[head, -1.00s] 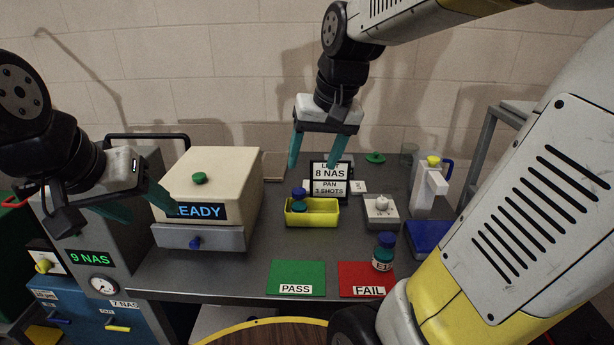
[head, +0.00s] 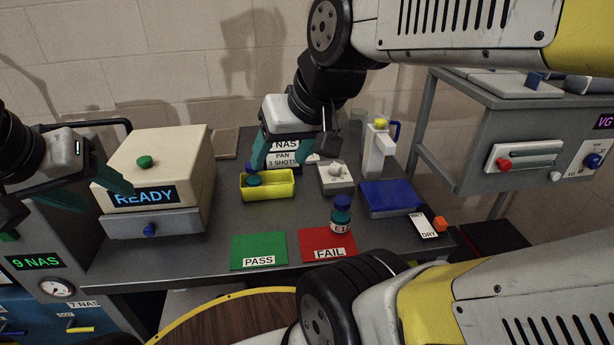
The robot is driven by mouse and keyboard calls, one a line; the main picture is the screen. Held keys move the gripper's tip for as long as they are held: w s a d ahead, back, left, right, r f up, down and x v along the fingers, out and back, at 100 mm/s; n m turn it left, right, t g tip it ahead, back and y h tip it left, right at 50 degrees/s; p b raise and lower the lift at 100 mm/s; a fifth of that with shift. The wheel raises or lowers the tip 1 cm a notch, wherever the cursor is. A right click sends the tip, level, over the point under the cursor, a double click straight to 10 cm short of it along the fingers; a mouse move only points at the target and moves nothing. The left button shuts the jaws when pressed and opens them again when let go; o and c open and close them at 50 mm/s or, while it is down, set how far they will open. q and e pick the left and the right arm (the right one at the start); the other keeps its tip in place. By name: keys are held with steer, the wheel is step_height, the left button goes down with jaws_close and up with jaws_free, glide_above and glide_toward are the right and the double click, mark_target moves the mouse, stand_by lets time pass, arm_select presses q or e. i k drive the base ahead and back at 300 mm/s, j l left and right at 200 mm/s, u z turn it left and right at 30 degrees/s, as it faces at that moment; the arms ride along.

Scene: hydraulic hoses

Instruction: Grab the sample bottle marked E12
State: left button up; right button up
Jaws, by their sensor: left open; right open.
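A teal sample bottle with a blue cap (head: 341,213) stands upright on the red FAIL mat (head: 312,238). Its label starts with "E1"; the last character cannot be read for sure. A second blue-capped bottle (head: 253,177) is in the yellow tray (head: 268,190), its label not readable. My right gripper (head: 291,160) is open, with teal fingers pointing down just behind and above the tray. One finger is close to the second bottle; I cannot tell if they touch. My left gripper (head: 75,205) is open and empty at the far left, in front of the READY box.
The READY box (head: 160,165) stands at left. A green PASS mat (head: 258,250) lies left of the FAIL mat. A small white device (head: 335,178), a white dispenser (head: 378,150) and a blue pad (head: 390,197) are at right. A grey cart (head: 480,140) stands beyond.

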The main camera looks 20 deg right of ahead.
mark_target(340, 221)
steer(key=z, duration=1.3)
steer(key=k+l+u, duration=0.15)
steer(key=u, duration=0.25)
steer(key=k+l+u, duration=0.1)
steer(key=k+u, duration=0.3)
steer(key=i, duration=0.1)
